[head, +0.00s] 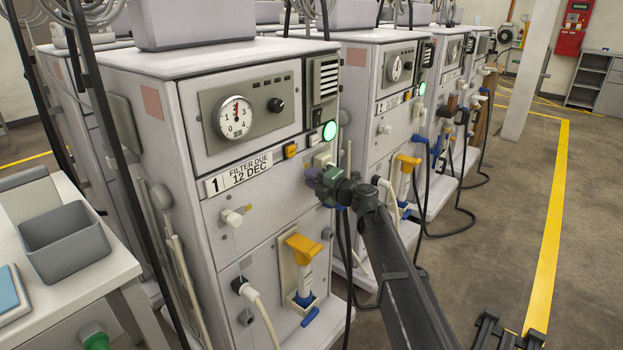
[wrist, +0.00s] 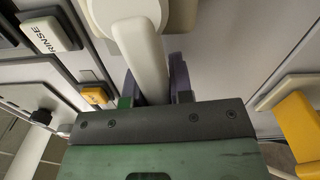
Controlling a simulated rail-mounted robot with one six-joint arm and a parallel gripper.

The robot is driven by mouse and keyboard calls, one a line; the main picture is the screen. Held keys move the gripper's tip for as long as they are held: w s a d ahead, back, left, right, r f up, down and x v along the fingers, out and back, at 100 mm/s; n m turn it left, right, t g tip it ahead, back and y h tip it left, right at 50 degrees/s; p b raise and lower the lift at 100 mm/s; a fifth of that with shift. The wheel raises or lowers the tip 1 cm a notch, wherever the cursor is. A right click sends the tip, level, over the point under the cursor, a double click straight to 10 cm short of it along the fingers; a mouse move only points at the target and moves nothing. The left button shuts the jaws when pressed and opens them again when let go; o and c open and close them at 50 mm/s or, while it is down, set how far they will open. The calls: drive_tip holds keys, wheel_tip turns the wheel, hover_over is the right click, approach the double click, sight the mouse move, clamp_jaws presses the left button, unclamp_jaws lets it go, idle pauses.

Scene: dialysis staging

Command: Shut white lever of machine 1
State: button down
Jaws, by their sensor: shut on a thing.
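Machine 1 (head: 150,115) stands left of centre in the head view, marked with a "1" label (head: 240,173). My gripper (head: 322,182) is at the right part of its front, below the lit green button. In the wrist view the white lever (wrist: 143,55) runs down from its round white mount between the fingers of my gripper (wrist: 157,88). The gripper is shut on the lever. The lever's lower end is hidden behind the gripper body. In the head view the gripper hides most of the lever.
A yellow-orange handle (head: 303,248) sits below on machine 1, also at the wrist view's right edge (wrist: 299,130). A second machine (head: 372,65) stands close on the right. A bench with a grey bin (head: 65,235) is at left.

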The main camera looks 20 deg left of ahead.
drive_tip(key=c, duration=1)
unclamp_jaws()
drive_tip(key=shift+d, duration=0.1)
drive_tip(key=v, duration=1)
drive_tip(key=shift+d, duration=0.3)
